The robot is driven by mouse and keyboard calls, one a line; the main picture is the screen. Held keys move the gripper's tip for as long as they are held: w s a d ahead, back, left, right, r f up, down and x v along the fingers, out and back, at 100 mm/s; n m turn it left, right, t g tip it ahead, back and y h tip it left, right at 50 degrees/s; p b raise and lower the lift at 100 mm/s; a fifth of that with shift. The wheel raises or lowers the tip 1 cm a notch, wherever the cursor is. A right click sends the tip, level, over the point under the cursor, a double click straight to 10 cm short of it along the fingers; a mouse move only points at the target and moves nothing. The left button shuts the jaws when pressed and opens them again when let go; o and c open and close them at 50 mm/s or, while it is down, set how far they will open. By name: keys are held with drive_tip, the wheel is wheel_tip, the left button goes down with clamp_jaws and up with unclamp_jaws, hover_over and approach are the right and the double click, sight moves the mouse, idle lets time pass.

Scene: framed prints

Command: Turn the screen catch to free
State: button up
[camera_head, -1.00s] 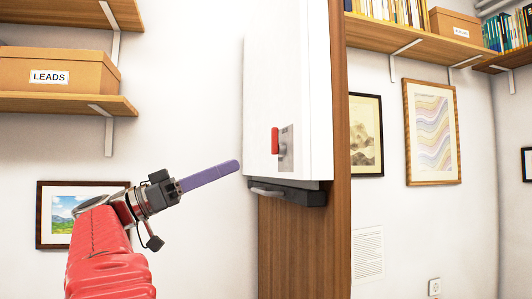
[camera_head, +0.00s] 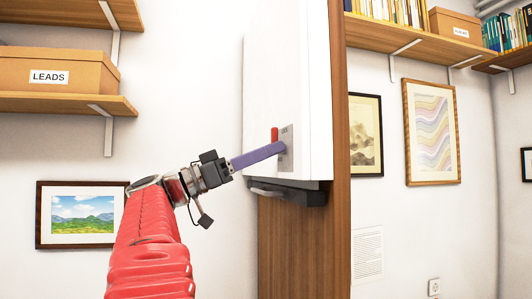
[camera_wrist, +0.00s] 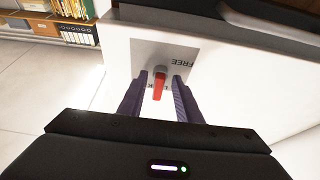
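The screen catch is a small red lever (camera_head: 275,134) on a grey plate (camera_head: 287,150) on the side of the white screen housing (camera_head: 290,90). In the wrist view the red lever (camera_wrist: 159,86) lies between my gripper's two purple fingers (camera_wrist: 160,88), with a gap showing on each side. The plate (camera_wrist: 148,53) reads "FREE" at its right; another label below is mostly hidden by the lever and fingers. In the head view my gripper (camera_head: 280,149) reaches the plate and covers the lever's lower part.
The housing is mounted on a wooden post (camera_head: 310,250), with a dark bar (camera_head: 295,192) under it. Shelves with a LEADS box (camera_head: 55,72) are at left. Framed prints (camera_head: 432,132) hang at right, and a landscape print (camera_head: 80,215) hangs at left.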

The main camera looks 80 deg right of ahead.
clamp_jaws()
drive_tip(key=shift+n, duration=0.5)
drive_tip(key=shift+s+a+r+n+t+h, duration=0.1)
drive_tip(key=shift+n+t+h, duration=0.35)
drive_tip(key=shift+n+t, duration=2.05)
drive_tip(key=shift+w+n+t+h, duration=0.1)
drive_tip(key=shift+n+t+h, duration=0.3)
drive_tip(key=shift+n, duration=4.25)
drive_tip(key=shift+s+a+r+n+t+h, duration=0.1)
drive_tip(key=shift+n+t+h, duration=0.85)
drive_tip(key=shift+n, duration=2.6)
drive_tip(key=shift+f+t+y, duration=0.1)
drive_tip(key=shift+t+y, duration=0.25)
drive_tip(key=shift+y, duration=0.15)
